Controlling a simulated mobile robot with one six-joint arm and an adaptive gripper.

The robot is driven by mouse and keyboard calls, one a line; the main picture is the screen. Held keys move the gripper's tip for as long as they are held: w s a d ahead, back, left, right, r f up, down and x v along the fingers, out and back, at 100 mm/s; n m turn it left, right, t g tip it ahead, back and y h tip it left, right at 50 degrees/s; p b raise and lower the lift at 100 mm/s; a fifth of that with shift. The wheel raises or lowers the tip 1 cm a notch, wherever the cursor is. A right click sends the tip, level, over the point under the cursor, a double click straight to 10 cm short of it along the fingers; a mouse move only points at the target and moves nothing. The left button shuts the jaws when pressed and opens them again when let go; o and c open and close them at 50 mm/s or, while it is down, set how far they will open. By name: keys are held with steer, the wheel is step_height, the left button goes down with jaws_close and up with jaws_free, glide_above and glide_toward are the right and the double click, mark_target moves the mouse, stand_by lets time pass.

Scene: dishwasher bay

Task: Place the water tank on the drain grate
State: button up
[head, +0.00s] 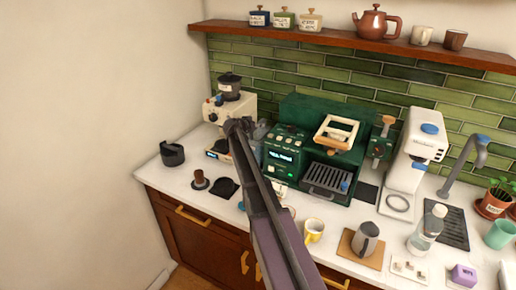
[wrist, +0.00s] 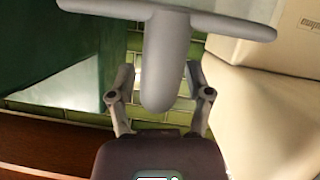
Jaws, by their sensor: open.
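The water tank (wrist: 165,55), as I take it, shows in the wrist view as a grey T-shaped handle with a pale see-through part at the top edge. Its stem stands between the fingers of my open gripper (wrist: 160,82); I cannot tell whether they touch. In the head view my gripper (head: 240,126) is between the cream grinder and the green espresso machine. A greyish part, possibly the tank, shows beside it, mostly hidden by my arm.
The green espresso machine (head: 292,110) and cream grinder (head: 240,108) flank my gripper closely. A cream machine (head: 418,150), clear bottle (head: 425,232), tap (head: 470,150) and plant (head: 496,195) stand around the grate. A shelf (head: 345,40) runs above. A yellow mug (head: 313,231) and metal jug (head: 366,238) stand in front.

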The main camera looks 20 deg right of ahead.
jaws_close()
steer(key=shift+w+r, duration=0.1)
steer(key=shift+r, duration=0.05)
step_height(320, 180, up, 10)
steer(key=p, duration=1)
steer(key=shift+f, duration=0.3)
stand_by(0.8)
step_height(320, 180, down, 6)
steer(key=b, duration=0.6)
stand_by(0.3)
